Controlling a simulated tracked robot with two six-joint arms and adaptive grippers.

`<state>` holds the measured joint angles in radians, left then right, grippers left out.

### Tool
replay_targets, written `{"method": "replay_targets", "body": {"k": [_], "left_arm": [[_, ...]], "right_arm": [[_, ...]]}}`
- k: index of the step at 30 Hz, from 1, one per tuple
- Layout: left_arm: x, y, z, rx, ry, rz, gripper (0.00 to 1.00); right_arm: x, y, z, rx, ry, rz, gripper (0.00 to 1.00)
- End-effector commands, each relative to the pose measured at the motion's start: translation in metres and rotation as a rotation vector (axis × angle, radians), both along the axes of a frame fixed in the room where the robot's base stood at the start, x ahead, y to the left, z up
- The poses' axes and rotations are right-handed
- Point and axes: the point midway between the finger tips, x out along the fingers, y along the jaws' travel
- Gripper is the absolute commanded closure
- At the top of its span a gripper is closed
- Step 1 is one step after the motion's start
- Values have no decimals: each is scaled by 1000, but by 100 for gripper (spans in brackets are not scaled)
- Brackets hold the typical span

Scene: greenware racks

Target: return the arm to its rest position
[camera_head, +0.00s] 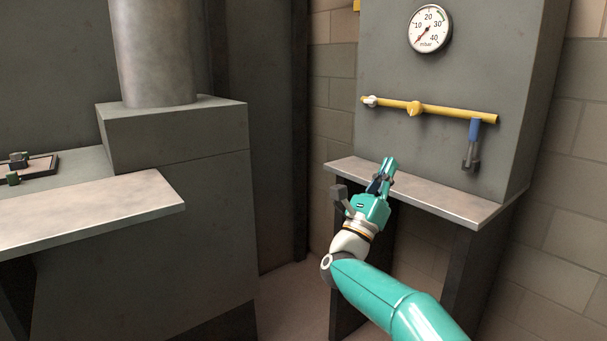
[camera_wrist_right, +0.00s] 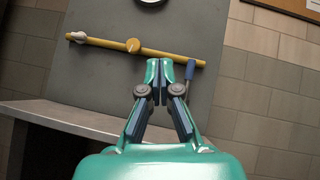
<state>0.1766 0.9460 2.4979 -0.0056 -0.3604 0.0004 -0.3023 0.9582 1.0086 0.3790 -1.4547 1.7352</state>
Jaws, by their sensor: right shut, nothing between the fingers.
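My right arm comes in from the lower right in the head view. Its teal gripper (camera_head: 388,168) is above the left part of the right-hand metal shelf, in front of the grey panel. The gripper is shut and empty. In the right wrist view the fingertips (camera_wrist_right: 159,72) are together, with the yellow pipe behind them. Whether the fingers touch anything behind them cannot be told, but nothing is between them. My left gripper does not show in either view.
A yellow pipe (camera_head: 446,110) with a blue-handled valve (camera_head: 473,132) runs across the grey panel (camera_head: 385,60), below a pressure gauge (camera_head: 429,28). The metal shelf (camera_head: 455,203) juts out below. A second shelf (camera_head: 120,203) and a grey block (camera_head: 180,128) stand left, with a floor gap between.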

Motion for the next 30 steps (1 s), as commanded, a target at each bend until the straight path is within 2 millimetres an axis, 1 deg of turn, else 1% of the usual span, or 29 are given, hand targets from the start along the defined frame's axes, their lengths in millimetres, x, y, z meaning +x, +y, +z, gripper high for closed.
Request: {"method": "replay_targets", "body": {"k": [1, 4, 7, 11, 14, 17, 18, 20, 21, 23, 24, 26, 27, 29, 30], "left_arm": [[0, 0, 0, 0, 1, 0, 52], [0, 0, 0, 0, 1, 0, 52], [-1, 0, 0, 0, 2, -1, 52], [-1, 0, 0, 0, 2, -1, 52], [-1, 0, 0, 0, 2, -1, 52], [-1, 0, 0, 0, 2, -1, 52], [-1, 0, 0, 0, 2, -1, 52], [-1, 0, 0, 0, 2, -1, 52], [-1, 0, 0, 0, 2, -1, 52], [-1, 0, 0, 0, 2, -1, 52], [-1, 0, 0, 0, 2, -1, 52], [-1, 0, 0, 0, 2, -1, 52], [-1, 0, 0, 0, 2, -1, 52], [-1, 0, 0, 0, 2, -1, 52], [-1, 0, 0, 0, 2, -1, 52]], "right_arm": [[2, -8, -4, -1, 6, -12, 100], [6, -25, -13, -3, 23, -37, 100], [11, -41, -32, -12, 62, -57, 100], [19, -59, -66, -35, 140, -72, 100], [27, -71, -101, -60, 229, -69, 100], [34, -80, -148, -107, 363, -60, 100], [36, -84, -172, -132, 432, -56, 100], [37, -88, -211, -181, 552, -46, 100], [35, -89, -238, -218, 636, -36, 100], [30, -89, -278, -279, 763, -19, 100], [25, -89, -304, -321, 845, -5, 100], [14, -87, -343, -390, 968, 22, 100], [5, -85, -368, -437, 1049, 44, 100], [-12, -81, -405, -514, 1166, 82, 100], [-25, -77, -428, -567, 1240, 114, 100]]}}
